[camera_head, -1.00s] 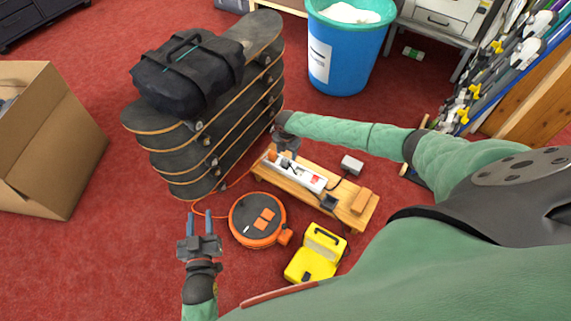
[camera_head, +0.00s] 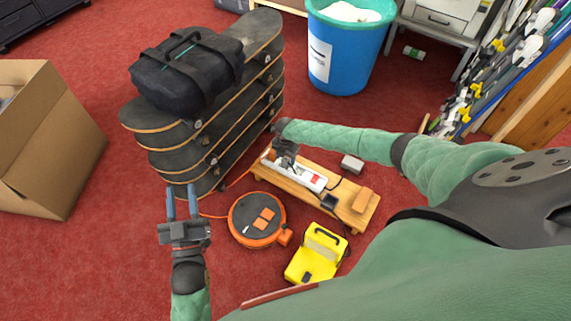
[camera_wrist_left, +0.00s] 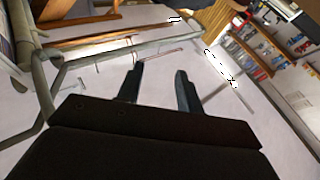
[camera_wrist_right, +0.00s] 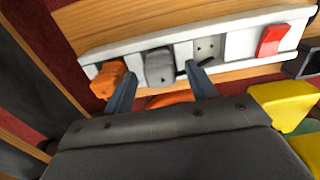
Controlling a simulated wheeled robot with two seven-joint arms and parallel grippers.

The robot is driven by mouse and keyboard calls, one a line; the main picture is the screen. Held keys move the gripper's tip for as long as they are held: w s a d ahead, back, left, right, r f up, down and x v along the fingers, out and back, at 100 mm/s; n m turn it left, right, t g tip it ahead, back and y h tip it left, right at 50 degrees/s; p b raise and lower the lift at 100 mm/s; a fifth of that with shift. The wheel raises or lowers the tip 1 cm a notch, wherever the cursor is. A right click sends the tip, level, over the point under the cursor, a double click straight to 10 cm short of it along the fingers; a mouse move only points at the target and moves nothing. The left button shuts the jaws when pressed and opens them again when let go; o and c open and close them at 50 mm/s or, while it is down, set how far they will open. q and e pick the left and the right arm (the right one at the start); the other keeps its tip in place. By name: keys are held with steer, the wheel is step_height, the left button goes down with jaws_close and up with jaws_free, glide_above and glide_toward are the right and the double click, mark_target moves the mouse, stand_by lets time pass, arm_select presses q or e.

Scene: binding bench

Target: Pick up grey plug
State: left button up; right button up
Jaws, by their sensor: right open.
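The grey plug (camera_wrist_right: 159,67) sits in a socket of the white power strip (camera_wrist_right: 228,45) in the right wrist view. It stands between an orange plug (camera_wrist_right: 108,78) on its left and an empty socket (camera_wrist_right: 207,48) on its right. My right gripper (camera_wrist_right: 158,78) is open, its two fingers on either side of the grey plug, with no clear contact visible. My left gripper (camera_head: 182,203) is open and empty above the red carpet.
The strip lies on a low wooden bench (camera_head: 341,211). An orange cable reel (camera_head: 257,220) and a yellow case (camera_head: 316,255) stand in front. Stacked skateboards (camera_head: 178,163) with a black bag (camera_head: 187,75) on top rise to the left. A grey box (camera_head: 352,164) sits behind the bench.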

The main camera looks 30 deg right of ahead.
arm_select(q)
steer(key=shift+t, duration=0.8)
steer(key=shift+s+a+r, duration=0.1)
steer(key=shift+s+r, duration=0.05)
steer(key=shift+r, duration=0.85)
steer(key=shift+s+a+r, duration=0.1)
steer(key=shift+s+r, duration=0.05)
steer(key=shift+r, duration=0.85)
arm_select(e)
steer(key=shift+f, duration=0.9)
steer(key=c, duration=0.9)
steer(key=shift+r, duration=0.1)
steer(key=shift+c, duration=0.2)
